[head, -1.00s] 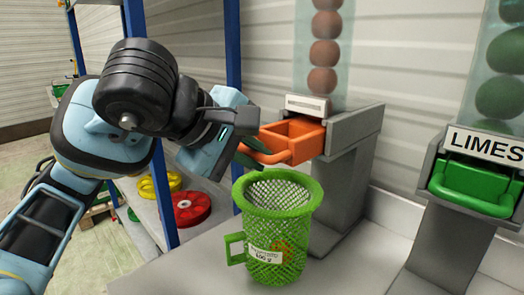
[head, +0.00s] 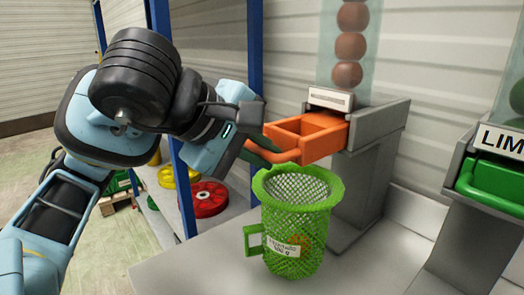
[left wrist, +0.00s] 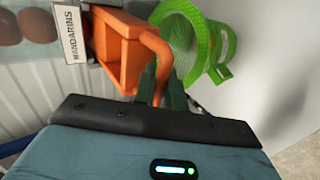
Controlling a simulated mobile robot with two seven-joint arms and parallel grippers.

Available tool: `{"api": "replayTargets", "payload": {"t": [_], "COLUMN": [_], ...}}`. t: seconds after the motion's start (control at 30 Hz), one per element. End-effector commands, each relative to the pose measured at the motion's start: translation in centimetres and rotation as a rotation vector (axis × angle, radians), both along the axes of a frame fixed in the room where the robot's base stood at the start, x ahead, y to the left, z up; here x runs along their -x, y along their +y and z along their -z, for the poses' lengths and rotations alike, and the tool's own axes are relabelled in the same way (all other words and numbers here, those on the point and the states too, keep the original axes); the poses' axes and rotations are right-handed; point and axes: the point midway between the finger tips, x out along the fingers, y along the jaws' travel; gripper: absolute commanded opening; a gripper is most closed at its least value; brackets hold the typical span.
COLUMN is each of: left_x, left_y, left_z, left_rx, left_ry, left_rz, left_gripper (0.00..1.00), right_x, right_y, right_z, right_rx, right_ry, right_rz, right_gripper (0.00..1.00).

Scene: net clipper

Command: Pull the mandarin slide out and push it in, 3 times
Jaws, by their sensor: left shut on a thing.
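The orange mandarin slide (head: 318,131) sticks out of its grey dispenser at centre right; its tray looks empty. In the left wrist view the slide (left wrist: 118,45) shows beside a "MANDARINS" label (left wrist: 69,33). My left gripper (head: 262,151) is shut on the slide's rounded handle; its dark green fingers (left wrist: 160,84) straddle the bar in the left wrist view. A green mesh basket (head: 290,225) with a side handle and a label stands below the slide, with something orange showing through its mesh. My right gripper is out of view.
A clear tube (head: 349,45) of brownish-orange balls rises above the mandarin dispenser. A green limes slide (head: 490,184) sits at the right edge. A blue-post shelf with red (head: 210,199) and yellow discs stands behind my left arm.

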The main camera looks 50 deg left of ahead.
Motion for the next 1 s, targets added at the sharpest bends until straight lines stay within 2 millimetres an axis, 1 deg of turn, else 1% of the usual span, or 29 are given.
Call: {"api": "replayTargets", "payload": {"t": [0.03,0.17,0.27,1.0], "left_x": [-0.1,-0.2,-0.6,-5.0], "left_y": [0.1,0.1,0.1,-0.2], "left_z": [-0.5,-0.6,-0.6,-0.7], "left_rx": [0.004,0.006,0.007,0.007], "left_ry": [-0.016,-0.017,-0.017,-0.018], "left_rz": [-0.006,-0.006,-0.004,-0.004], "left_gripper": [0.0,0.0,0.0,0.0], "right_x": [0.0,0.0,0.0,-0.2], "right_y": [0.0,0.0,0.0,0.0], "right_z": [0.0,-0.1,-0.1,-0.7], "right_rx": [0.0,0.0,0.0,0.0], "right_ry": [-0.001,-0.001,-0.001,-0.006], "right_rz": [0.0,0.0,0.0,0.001], "right_gripper": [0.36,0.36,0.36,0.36]}}
